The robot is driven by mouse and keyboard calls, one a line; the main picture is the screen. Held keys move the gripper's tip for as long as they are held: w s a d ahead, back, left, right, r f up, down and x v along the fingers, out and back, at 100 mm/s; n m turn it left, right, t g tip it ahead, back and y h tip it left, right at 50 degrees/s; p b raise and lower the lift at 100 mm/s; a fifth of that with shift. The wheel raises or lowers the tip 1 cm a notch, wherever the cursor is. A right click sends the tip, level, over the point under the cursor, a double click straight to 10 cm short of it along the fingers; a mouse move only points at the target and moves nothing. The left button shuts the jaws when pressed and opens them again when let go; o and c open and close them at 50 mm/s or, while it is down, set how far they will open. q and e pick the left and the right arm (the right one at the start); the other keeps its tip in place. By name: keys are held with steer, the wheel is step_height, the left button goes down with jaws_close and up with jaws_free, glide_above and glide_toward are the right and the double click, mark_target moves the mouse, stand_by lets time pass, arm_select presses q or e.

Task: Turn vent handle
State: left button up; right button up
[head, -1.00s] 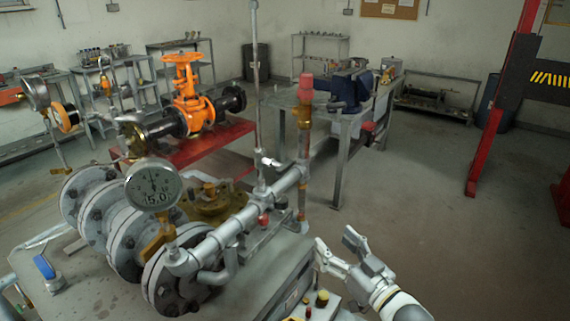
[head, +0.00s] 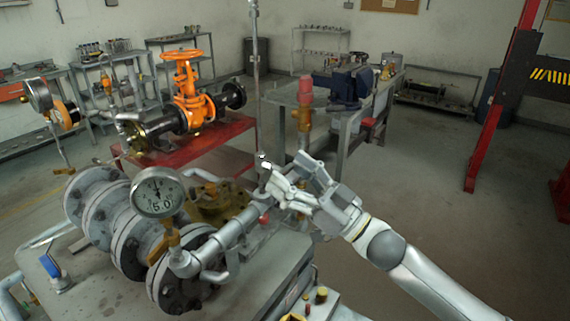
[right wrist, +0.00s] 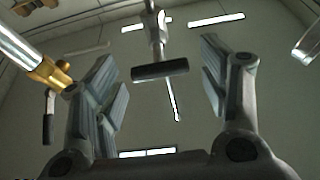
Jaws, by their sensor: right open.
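In the right wrist view, a dark bar-shaped handle (right wrist: 160,71) on a metal vertical pipe (right wrist: 156,25) shows between the two fingers. It appears to be the vent handle. In the head view, the thin vertical pipe (head: 256,85) rises from the grey pipework, and my right gripper (head: 290,174) is at its lower part, hiding some of the fittings there. My right gripper is open, its fingers apart on either side of the handle. I cannot tell whether they touch it. My left gripper is not in view.
A brass valve with a red top (head: 304,105) stands just behind my right gripper. A pressure gauge (head: 158,192) and grey flanges (head: 185,270) are to the left. An orange gate valve (head: 188,95) sits on a red table behind.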

steer(key=shift+x, duration=0.85)
steer(key=shift+c, duration=0.4)
steer(key=c, duration=1)
steer(key=shift+o, duration=0.2)
